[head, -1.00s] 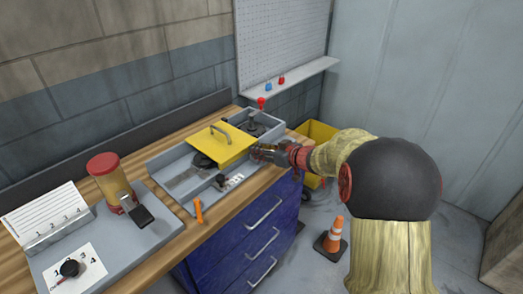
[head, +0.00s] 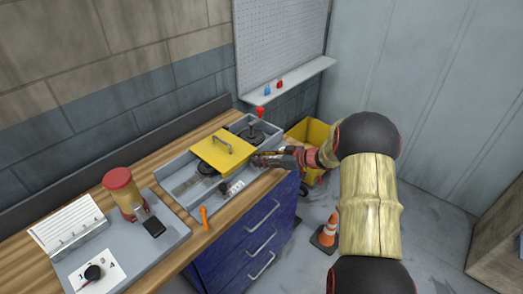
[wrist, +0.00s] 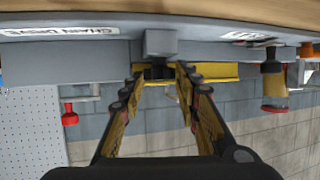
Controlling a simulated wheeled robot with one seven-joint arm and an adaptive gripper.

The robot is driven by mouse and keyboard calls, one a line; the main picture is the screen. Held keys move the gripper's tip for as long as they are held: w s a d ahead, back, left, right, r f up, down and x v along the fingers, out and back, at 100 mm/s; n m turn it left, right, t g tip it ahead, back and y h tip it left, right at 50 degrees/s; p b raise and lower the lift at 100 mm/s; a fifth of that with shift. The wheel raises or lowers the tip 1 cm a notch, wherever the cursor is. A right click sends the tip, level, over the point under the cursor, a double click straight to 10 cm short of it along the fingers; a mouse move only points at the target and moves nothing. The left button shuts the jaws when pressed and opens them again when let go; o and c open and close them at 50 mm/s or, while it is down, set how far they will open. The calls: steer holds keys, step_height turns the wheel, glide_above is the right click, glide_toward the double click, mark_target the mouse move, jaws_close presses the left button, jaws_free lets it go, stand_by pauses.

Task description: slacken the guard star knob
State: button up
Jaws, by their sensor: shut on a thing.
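The yellow guard (head: 210,153) with its grey handle lies over the grey machine tray (head: 178,170) on the bench. It also shows in the wrist view (wrist: 218,73), which looks upside down. My gripper (head: 259,160) is at the right edge of the guard, low over the tray's front side. In the wrist view my gripper (wrist: 160,76) has its fingers on both sides of a small dark knob (wrist: 158,71), beside a grey block (wrist: 161,43). It is shut on this knob, which looks like the guard star knob.
A red-topped lever (head: 260,112) stands at the tray's back. A black knob (head: 224,187) and an orange-handled tool (head: 204,217) are near the front. A red-lidded jar (head: 120,190) stands at left. A yellow bin (head: 303,132) and traffic cone (head: 328,232) are on the floor.

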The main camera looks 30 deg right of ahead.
steer(key=shift+w+d+n+g+y+p, duration=0.1)
steer(key=shift+n+g+y+p, duration=0.3)
steer(key=shift+p, duration=0.4)
steer(key=shift+w+d+n+g+y+p, duration=0.1)
steer(key=shift+n+g+y+p, duration=0.2)
steer(key=shift+n+y+p, duration=0.35)
steer(key=shift+p, duration=0.35)
steer(key=o, duration=1.1)
steer(key=shift+o, duration=0.2)
steer(key=v, duration=1.2)
